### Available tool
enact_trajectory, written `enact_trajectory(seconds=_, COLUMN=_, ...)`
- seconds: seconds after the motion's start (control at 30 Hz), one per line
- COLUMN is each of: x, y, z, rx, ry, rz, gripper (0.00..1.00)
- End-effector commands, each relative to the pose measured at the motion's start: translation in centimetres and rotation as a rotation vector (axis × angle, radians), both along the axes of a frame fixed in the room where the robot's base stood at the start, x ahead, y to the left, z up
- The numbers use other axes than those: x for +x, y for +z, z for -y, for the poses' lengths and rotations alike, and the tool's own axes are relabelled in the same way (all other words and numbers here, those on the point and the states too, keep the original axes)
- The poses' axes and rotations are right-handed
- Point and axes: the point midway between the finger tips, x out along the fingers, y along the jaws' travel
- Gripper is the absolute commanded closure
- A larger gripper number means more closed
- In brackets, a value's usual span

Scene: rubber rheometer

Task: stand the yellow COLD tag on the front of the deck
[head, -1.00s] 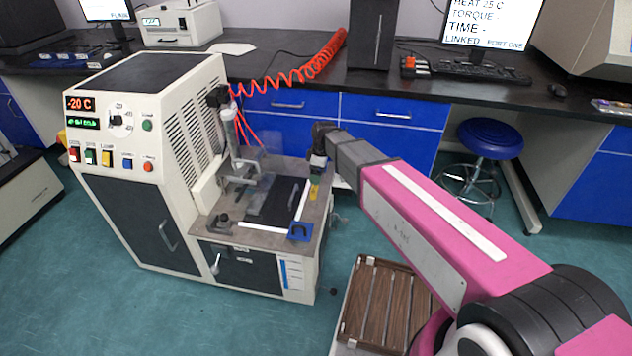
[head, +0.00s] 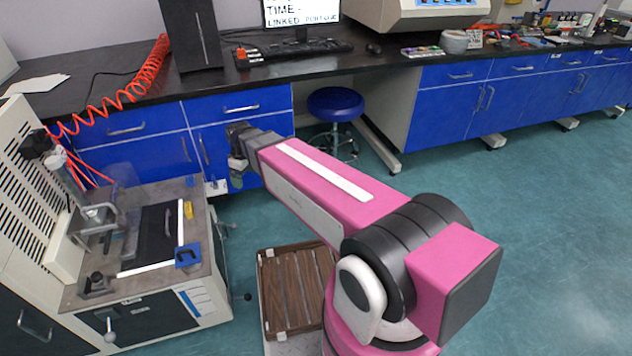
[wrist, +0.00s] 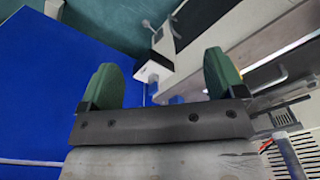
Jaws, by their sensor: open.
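A small yellow tag (head: 188,209) is on the right rear part of the machine's grey deck (head: 150,285), beside a white strip. Its lettering is too small to read. My gripper (head: 237,175) is at the end of the pink arm, to the right of the deck and in front of the blue drawers, apart from the tag. In the wrist view, my gripper (wrist: 160,82) shows two green fingers spread wide with nothing between them. The deck's front edge faces the camera, with a blue bracket (head: 187,256) at its right front corner.
The deck carries a clamp post (head: 92,212), a black plate (head: 155,232) and white strips. A dark bench with blue drawers (head: 235,105) runs behind. A blue stool (head: 336,104) and a slatted wooden tray (head: 290,290) stand to the right. The floor at far right is clear.

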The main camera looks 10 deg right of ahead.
Motion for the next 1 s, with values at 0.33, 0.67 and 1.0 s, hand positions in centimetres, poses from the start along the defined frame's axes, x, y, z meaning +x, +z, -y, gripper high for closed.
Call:
enact_trajectory(seconds=0.33, x=-4.4, y=-0.7, z=16.9, rx=-0.036, ry=-0.620, rz=-0.028, gripper=0.12)
enact_trajectory(seconds=0.67, x=-7.9, y=-1.0, z=24.6, rx=-0.055, ry=-0.967, rz=-0.038, gripper=0.12)
enact_trajectory(seconds=1.0, x=-8.0, y=-1.0, z=25.0, rx=-0.056, ry=-0.990, rz=-0.040, gripper=0.12)
